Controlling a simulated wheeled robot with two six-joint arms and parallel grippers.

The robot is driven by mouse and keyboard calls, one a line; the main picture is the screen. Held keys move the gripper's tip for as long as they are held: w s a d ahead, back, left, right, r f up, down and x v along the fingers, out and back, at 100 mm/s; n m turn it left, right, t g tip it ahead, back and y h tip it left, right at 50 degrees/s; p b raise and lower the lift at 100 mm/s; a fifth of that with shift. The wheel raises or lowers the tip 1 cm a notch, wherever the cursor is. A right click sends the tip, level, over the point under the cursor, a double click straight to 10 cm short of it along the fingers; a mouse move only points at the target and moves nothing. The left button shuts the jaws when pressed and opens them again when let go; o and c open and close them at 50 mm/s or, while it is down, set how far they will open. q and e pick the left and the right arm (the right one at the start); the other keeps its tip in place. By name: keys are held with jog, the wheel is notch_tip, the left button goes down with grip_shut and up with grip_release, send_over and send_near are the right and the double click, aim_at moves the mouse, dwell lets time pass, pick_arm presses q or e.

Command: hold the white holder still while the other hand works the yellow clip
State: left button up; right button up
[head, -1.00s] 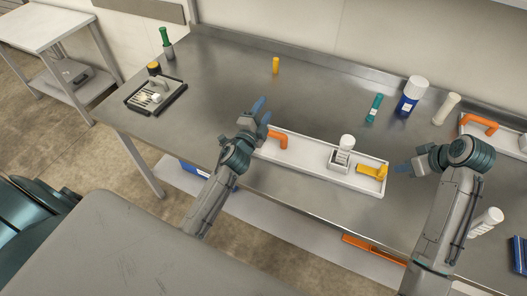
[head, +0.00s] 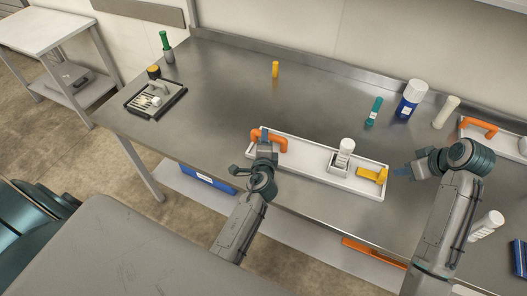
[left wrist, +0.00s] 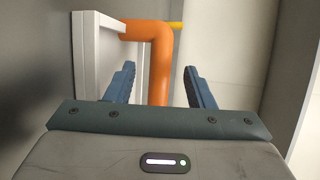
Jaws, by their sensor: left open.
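The white holder (head: 310,169) is a long shallow tray lying along the table's front edge. An orange handle (head: 281,143) rises from its left end, a white-capped bottle (head: 346,148) stands in a socket on it, and the yellow clip (head: 371,175) is at its right end. My left gripper (head: 264,140) is at the orange handle. In the left wrist view, its open blue fingers (left wrist: 158,70) are on either side of the orange handle (left wrist: 158,62), with gaps showing. My right gripper (head: 399,171) is just right of the yellow clip, apart from it; its jaw opening is unclear.
A black tray (head: 133,108) and a green-topped bottle (head: 167,47) are at the far left. A yellow cylinder (head: 275,69), teal tube (head: 373,111) and blue-white bottle (head: 411,98) stand farther back. Another orange-handled tray (head: 466,135) is at right. The table's middle is clear.

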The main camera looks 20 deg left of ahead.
pick_arm(q)
jog(key=shift+x, duration=2.1)
jog(key=shift+c, duration=0.2)
grip_shut()
pick_arm(e)
grip_shut()
